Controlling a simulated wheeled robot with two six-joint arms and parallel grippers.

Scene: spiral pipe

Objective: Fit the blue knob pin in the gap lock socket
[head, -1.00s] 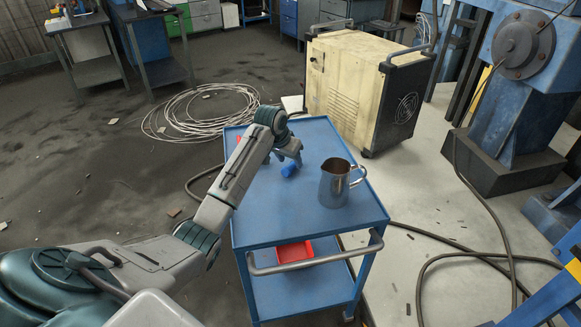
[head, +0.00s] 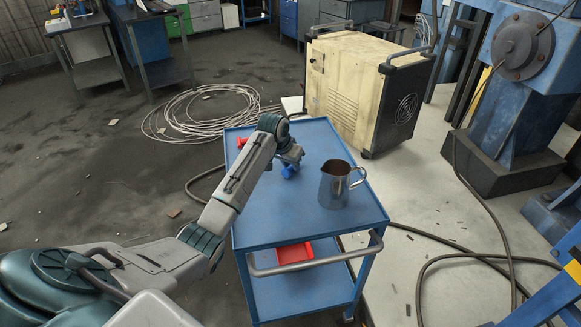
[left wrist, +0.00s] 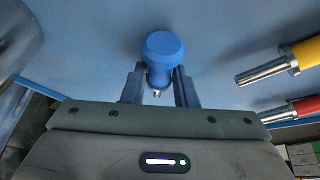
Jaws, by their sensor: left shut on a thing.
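The blue knob pin (left wrist: 162,52) has a wide faceted blue head and a short metal tip. In the left wrist view it sits between the two fingers of my left gripper (left wrist: 160,88), which is shut on it. In the head view my left gripper (head: 290,163) is low over the blue cart top, with the blue knob (head: 289,171) just below it. I cannot tell whether the pin touches the cart. I cannot make out the gap lock socket in either view. My right gripper is not in view.
A metal pitcher (head: 334,186) stands on the cart top (head: 275,215), right of the gripper. A red item (head: 241,142) lies at the cart's far left. A red tray (head: 294,254) is on the lower shelf. Yellow (left wrist: 307,52) and red (left wrist: 306,107) pieces with metal rods show in the wrist view.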

